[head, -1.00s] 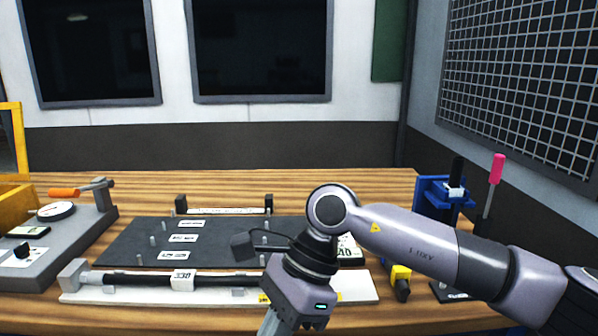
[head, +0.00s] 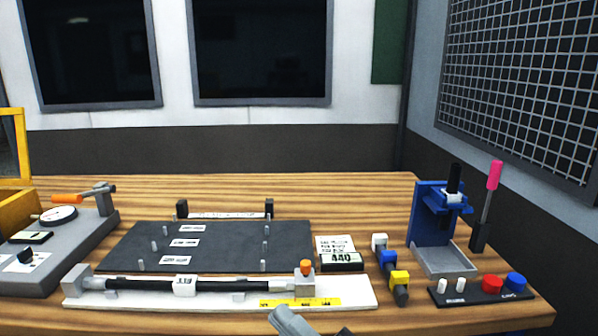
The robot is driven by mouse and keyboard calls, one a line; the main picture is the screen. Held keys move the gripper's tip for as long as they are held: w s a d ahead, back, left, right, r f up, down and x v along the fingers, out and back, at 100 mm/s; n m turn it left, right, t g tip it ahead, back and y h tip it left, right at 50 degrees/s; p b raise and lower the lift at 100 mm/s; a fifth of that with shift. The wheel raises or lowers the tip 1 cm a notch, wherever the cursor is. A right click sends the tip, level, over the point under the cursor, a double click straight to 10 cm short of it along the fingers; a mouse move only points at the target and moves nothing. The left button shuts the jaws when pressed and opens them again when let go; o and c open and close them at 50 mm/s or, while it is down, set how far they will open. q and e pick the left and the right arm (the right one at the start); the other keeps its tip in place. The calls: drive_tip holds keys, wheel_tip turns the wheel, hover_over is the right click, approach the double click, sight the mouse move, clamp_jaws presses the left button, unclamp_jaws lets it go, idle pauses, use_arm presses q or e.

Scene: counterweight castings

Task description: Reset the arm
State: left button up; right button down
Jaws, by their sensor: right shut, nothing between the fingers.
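My right gripper (head: 286,315) shows only as a grey tip at the bottom edge of the head view, just in front of the white base plate. It is shut and holds nothing that I can see. The rest of my right arm is almost wholly out of the picture. My left gripper is not in view.
A white base plate (head: 213,298) carries a black bar and an orange-topped block. Behind it lies a dark pegged board (head: 215,241). To the right are a box with a "440" display (head: 343,260), a blue stand (head: 433,215) and a button panel (head: 466,297).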

drive_tip(key=s+d+f+m+t+h, duration=0.2)
drive_tip(key=d+f+m+t+h, duration=0.1)
drive_tip(key=d+f+m+h, duration=1.1)
drive_tip(key=s+d+f+m+g+h, duration=0.1)
drive_tip(key=s+d+f+m+g, duration=0.2)
drive_tip(key=s+f, duration=0.3)
drive_tip(key=s+d+f+m+g+h, duration=0.2)
drive_tip(key=s+d+f+m+g, duration=0.1)
drive_tip(key=f, duration=0.6)
drive_tip(key=s+d+m, duration=0.1)
drive_tip(key=s+m, duration=0.1)
drive_tip(key=s, duration=0.1)
drive_tip(key=shift+s+d+f+m+p, duration=0.3)
drive_tip(key=shift+d+f+p, duration=0.05)
drive_tip(key=shift+f+p, duration=0.05)
